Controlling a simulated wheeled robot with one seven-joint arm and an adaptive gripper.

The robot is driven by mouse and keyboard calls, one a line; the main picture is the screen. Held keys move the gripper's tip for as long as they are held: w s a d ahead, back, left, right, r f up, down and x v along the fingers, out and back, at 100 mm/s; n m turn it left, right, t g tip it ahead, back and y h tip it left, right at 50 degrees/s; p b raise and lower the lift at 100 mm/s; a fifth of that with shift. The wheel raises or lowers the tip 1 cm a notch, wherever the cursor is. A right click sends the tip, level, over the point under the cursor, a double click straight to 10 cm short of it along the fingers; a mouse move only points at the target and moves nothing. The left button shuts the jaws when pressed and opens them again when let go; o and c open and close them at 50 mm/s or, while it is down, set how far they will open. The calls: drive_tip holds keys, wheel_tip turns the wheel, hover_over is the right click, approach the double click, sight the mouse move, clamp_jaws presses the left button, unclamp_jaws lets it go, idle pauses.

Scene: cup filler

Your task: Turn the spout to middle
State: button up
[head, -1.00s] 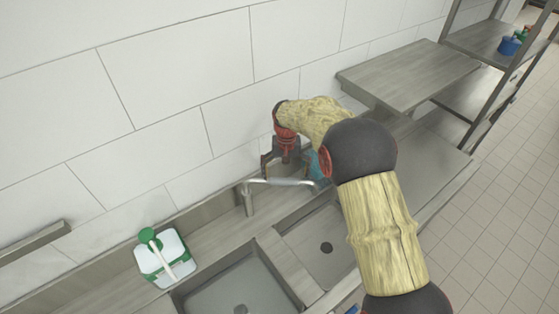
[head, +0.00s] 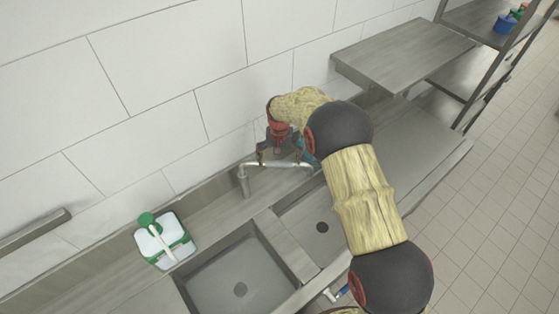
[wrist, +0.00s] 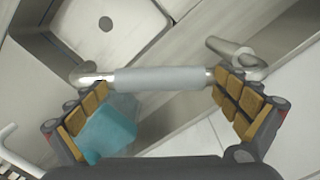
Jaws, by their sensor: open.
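The spout (head: 272,164) is a metal tube with a pale grey sleeve on a short upright tap post (head: 244,182) behind the sinks. It points right, toward the back of the right basin (head: 322,227). In the wrist view the spout (wrist: 158,79) runs across the picture between my fingers, its bent tip at the left and its post side at the right. My gripper (head: 279,158) is open just above the spout. In the wrist view my gripper (wrist: 165,88) has its padded fingers near the two ends of the sleeve; I cannot tell whether they touch it.
The left basin (head: 240,275) is separated from the right one by a metal divider (head: 283,247). A green-and-white container (head: 163,241) stands left of the basins. A teal object (wrist: 112,130) lies under my left finger in the wrist view. The tiled wall is close behind.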

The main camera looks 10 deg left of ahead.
drive_tip(key=shift+s, duration=0.1)
drive_tip(key=c, duration=1.5)
drive_tip(key=shift+c, duration=0.8)
